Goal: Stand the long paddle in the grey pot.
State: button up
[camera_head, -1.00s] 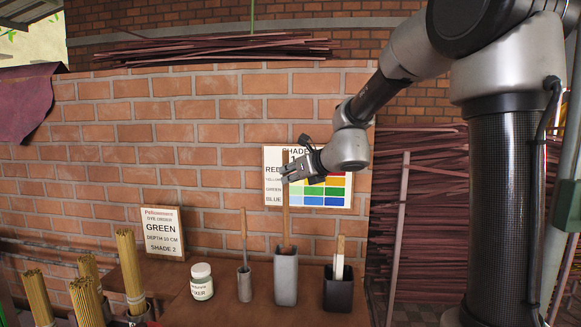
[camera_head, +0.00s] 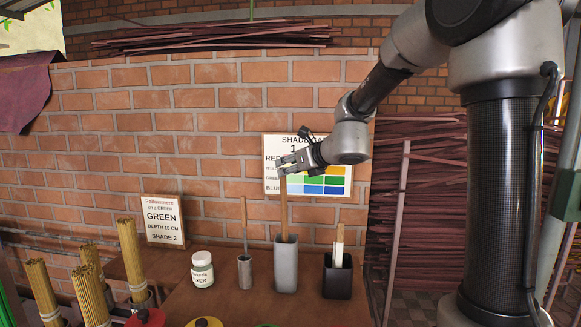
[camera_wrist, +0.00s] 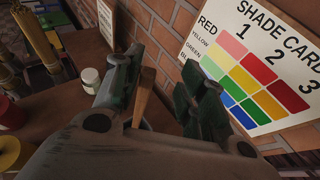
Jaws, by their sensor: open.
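The grey pot (camera_head: 286,268) is a tall square pot standing on the brown table. The long wooden paddle (camera_head: 284,212) stands upright in it, with its lower part hidden inside. My gripper (camera_head: 286,164) is open at the paddle's top end, well above the pot's rim. In the wrist view, the paddle (camera_wrist: 143,98) shows between the open fingers of my gripper (camera_wrist: 157,70), nearer the left one. I cannot tell whether a finger touches it. The wrist view mostly hides the pot.
A black pot (camera_head: 337,282) with short pale sticks is at right. A small metal cup (camera_head: 245,275) with a thin rod and a white jar (camera_head: 202,270) are at left. The shade card (camera_head: 330,182) is on the brick wall (camera_head: 215,120) behind. Incense bundles (camera_head: 130,250) stand far left.

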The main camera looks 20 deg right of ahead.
jog(key=v, duration=1.2)
dwell(0.5)
jog(key=s+d+f+n+g, duration=0.1)
jog(key=s+f+n+g, duration=0.25)
jog(key=s+n, duration=0.4)
jog(key=s+f+n+g, duration=0.2)
jog(key=s+f+n, duration=0.25)
jog(key=n, duration=0.65)
jog(key=s+d+f+n+g+h, duration=0.1)
jog(key=s+d+n+h, duration=0.1)
jog(key=s+d+n, duration=0.2)
jog(key=s+d+f+n+g+h, duration=0.1)
jog(key=s+d+n+h, duration=0.2)
jog(key=s+n, duration=0.6)
jog(key=s+d, duration=0.2)
jog(key=shift+s+g, duration=0.35)
